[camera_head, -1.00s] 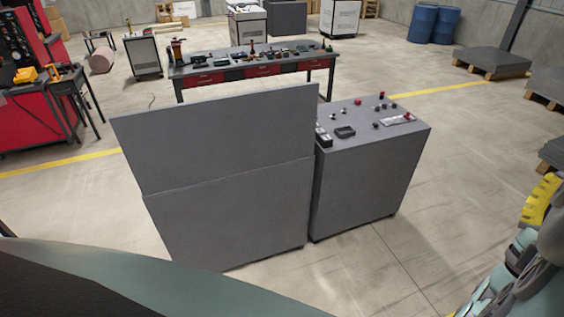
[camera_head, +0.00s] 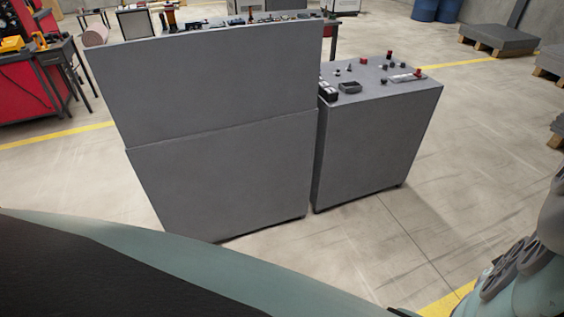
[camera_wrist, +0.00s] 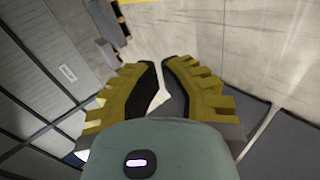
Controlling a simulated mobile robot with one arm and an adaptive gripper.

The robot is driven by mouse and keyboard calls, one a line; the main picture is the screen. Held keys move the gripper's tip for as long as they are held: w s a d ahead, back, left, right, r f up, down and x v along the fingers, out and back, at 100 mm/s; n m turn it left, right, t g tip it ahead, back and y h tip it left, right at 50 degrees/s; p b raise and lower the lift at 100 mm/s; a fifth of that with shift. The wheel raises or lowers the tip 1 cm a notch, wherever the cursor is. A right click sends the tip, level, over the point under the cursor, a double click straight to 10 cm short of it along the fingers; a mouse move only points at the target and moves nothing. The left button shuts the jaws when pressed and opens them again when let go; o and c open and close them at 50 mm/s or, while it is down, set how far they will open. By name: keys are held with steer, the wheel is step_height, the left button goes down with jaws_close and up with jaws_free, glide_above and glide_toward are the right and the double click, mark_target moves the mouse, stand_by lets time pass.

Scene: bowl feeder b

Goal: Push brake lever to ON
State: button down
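A grey control console (camera_head: 372,150) stands right of centre in the head view. On its top are small knobs and a white plate (camera_head: 404,77) with a red-tipped part (camera_head: 418,72) that looks like a lever. Another red knob (camera_head: 390,54) stands at the far edge. Which one is the brake lever, and any ON marking, is too small to tell. My gripper (camera_wrist: 161,66) shows in the wrist view, with its yellow fingertips almost meeting and nothing held. It is out of the head view, and the console controls cannot be made out in the wrist view.
A tall grey panelled cabinet (camera_head: 222,165) stands left of the console, close beside it. A red tool cabinet (camera_head: 24,98) is far left. The floor in front and right of the console is clear.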

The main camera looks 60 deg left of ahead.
steer(key=s+d+f+g+h+b, duration=0.3)
steer(key=d+f, duration=0.3)
steer(key=f, duration=0.1)
steer(key=s+d+f+n+g+h+b, duration=0.1)
steer(key=s+d+g+h+b, duration=0.7)
steer(key=s+d+g+b, duration=0.2)
steer(key=s+d, duration=0.2)
steer(key=shift+s+d+g, duration=0.3)
steer(key=shift+d, duration=0.05)
steer(key=d+r+b+x, duration=0.1)
steer(key=r+b+x, duration=0.1)
steer(key=x, duration=1.1)
steer(key=shift+r+b, duration=0.3)
steer(key=shift+b, duration=0.4)
steer(key=shift+s+r+p, duration=0.1)
steer(key=shift+r+p, duration=0.05)
steer(key=shift+p, duration=0.2)
